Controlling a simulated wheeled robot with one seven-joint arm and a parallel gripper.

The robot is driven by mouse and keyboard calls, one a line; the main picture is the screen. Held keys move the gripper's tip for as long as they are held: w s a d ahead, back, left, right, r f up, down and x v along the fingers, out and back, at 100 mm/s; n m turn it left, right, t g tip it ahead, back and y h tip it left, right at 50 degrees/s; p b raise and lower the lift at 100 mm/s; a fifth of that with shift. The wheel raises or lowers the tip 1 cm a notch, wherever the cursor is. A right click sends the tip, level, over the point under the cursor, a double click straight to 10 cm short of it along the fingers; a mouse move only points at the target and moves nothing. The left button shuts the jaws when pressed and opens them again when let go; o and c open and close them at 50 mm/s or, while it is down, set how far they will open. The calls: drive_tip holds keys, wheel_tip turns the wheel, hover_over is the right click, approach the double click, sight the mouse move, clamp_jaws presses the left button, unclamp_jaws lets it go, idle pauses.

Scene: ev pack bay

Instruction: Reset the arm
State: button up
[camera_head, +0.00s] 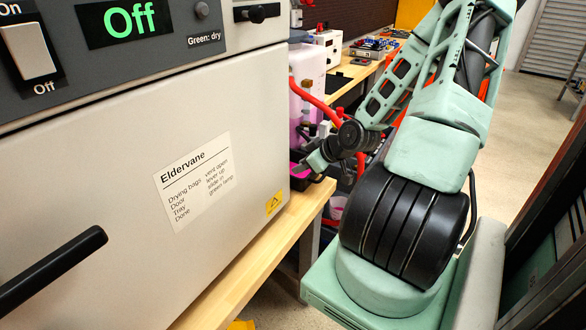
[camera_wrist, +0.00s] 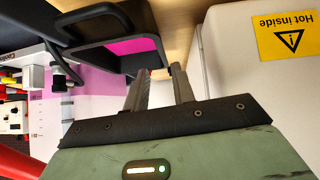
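My arm (camera_head: 435,145) reaches forward and is bent, with its wrist end low beside the right side of a large light-grey cabinet. My gripper (camera_head: 300,172) is small and partly hidden in the head view, close to the cabinet's lower right edge. In the wrist view the two fingers of my gripper (camera_wrist: 158,75) stand apart with an empty gap between them. A black holder with a pink inside (camera_wrist: 125,48) lies just beyond the fingers. I cannot tell whether the fingers touch it.
The cabinet (camera_head: 120,150) has a black handle (camera_head: 50,270) and a display reading Off. A wooden bench (camera_head: 262,255) runs under it. A container of pink liquid (camera_head: 305,95) and red tubing (camera_head: 325,110) stand near my wrist. Clear floor (camera_head: 530,120) lies right of my arm.

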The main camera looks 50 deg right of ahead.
drive_tip(key=shift+s+r, duration=0.5)
drive_tip(key=shift+s, duration=0.05)
idle(0.4)
